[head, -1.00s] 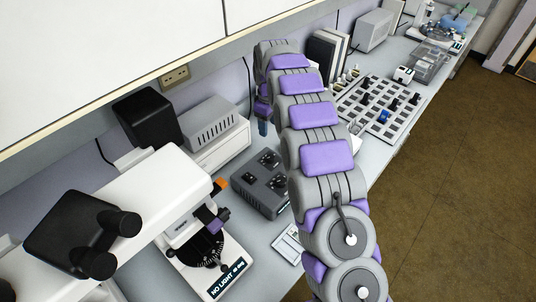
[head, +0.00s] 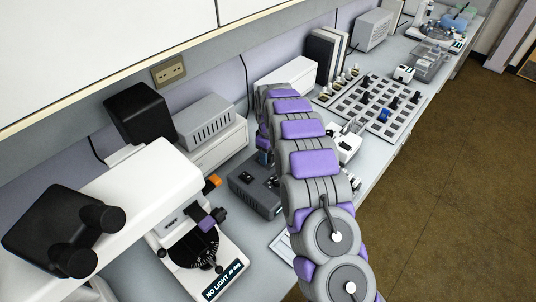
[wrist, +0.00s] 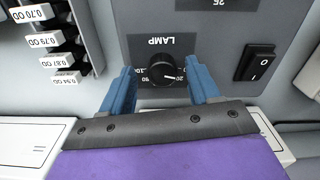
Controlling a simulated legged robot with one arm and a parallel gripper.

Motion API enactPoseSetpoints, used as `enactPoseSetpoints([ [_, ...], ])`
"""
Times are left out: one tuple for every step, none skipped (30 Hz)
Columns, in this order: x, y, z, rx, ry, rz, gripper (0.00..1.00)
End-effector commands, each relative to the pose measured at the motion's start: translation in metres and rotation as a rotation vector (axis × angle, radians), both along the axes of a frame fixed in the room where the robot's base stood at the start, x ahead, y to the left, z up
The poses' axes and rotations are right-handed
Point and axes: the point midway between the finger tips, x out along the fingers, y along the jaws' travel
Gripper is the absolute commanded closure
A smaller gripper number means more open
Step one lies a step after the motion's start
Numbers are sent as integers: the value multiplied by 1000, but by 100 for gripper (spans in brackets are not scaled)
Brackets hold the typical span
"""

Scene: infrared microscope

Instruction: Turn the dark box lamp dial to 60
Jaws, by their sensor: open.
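The dark grey box (head: 243,192) sits on the bench to the right of the microscope, partly hidden behind my arm in the head view. In the wrist view its black lamp dial (wrist: 161,70) appears below an upside-down LAMP label (wrist: 166,42). The dial's white pointer mark faces right, near the printed 20; a 100 shows on the left. My gripper (wrist: 161,77) is open, with one blue finger on each side of the dial and gaps between fingers and dial. In the head view the gripper is mostly hidden by my arm.
A black rocker switch (wrist: 259,62) is right of the dial in the wrist view. A rack of labelled OD filters (wrist: 55,45) is at left. The white microscope (head: 150,205) stands left of the box, and a slotted tray (head: 372,104) lies beyond my arm.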

Motion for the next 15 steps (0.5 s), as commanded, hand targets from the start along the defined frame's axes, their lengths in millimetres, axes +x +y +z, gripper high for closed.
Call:
enactPoseSetpoints([
  [0, 1, -2, -1, 0, 0, 39],
  [0, 1, -2, -1, 0, 0, 39],
  [0, 2, -3, -2, 0, 0, 39],
  [0, 2, -3, -3, 1, 0, 39],
  [0, 3, -3, -3, 1, 0, 39],
  [0, 3, -3, -3, 1, 0, 39],
  [0, 3, -3, -3, 1, 0, 39],
  [0, 3, -3, -3, 1, 0, 39],
  [0, 3, -3, -3, 1, 0, 40],
  [0, 3, -3, -3, 1, 0, 43],
  [0, 3, -3, -3, 1, 0, 45],
  [0, 3, -3, -4, 2, 0, 49],
  [0, 3, -3, -3, 1, 0, 52],
  [0, 2, -3, -3, 1, 0, 55],
  [0, 2, -3, -2, 1, 0, 59],
])
